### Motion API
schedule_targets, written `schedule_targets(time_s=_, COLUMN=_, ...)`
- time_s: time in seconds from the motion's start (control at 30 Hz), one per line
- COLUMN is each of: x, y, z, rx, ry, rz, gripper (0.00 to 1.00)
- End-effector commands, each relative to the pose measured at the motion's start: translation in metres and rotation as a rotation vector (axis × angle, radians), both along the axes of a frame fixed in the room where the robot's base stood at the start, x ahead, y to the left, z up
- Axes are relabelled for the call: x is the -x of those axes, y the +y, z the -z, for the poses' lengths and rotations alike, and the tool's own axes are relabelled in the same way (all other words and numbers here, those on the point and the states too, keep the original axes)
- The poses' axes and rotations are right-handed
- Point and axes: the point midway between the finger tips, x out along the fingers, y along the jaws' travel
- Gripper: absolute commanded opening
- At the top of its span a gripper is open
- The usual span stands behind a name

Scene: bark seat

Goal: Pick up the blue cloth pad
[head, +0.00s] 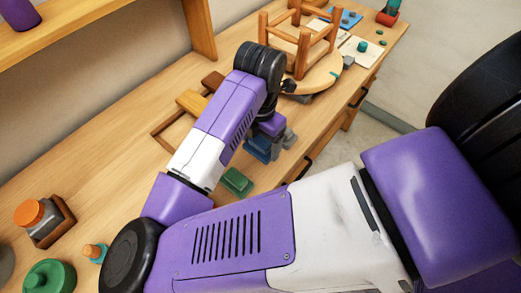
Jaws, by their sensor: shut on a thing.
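My gripper (274,140) is in the head view, over the workbench near its front edge, pointing down. It is shut on a blue thing, which looks like the blue cloth pad (257,150). The pad shows below and to the left of the purple wrist, and my arm and gripper hide part of it. I cannot tell whether the pad touches the bench top.
A green block (237,182) lies close by on the wooden workbench (110,130). An upturned wooden stool (310,75) stands behind my gripper. A wooden frame (170,130) lies left. An orange-lidded jar (38,215) and a green lidded pot (48,276) are lower left.

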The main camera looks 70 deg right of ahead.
Motion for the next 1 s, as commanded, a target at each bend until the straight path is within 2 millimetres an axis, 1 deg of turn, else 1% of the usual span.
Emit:
schedule_targets(time_s=0.03, x=-0.001, y=-0.001, z=-0.013, rx=0.001, ry=-0.007, rz=0.007, gripper=0.34)
schedule_targets(time_s=0.1, x=-0.001, y=0.000, z=-0.033, rx=0.000, ry=-0.008, rz=0.007, gripper=0.34)
schedule_targets(time_s=0.3, x=-0.001, y=0.000, z=-0.088, rx=-0.001, ry=-0.009, rz=0.006, gripper=0.34)
schedule_targets(time_s=0.4, x=-0.001, y=-0.001, z=-0.110, rx=0.001, ry=-0.007, rz=0.005, gripper=0.34)
schedule_targets(time_s=0.5, x=-0.001, y=0.000, z=-0.127, rx=0.000, ry=-0.006, rz=0.004, gripper=0.34)
schedule_targets(time_s=0.6, x=-0.001, y=0.000, z=-0.138, rx=0.000, ry=-0.003, rz=0.003, gripper=0.34)
schedule_targets(time_s=0.7, x=0.000, y=0.000, z=-0.145, rx=0.000, ry=-0.003, rz=0.003, gripper=0.34)
schedule_targets(time_s=1.0, x=0.000, y=0.000, z=-0.149, rx=0.001, ry=-0.002, rz=0.003, gripper=0.34)
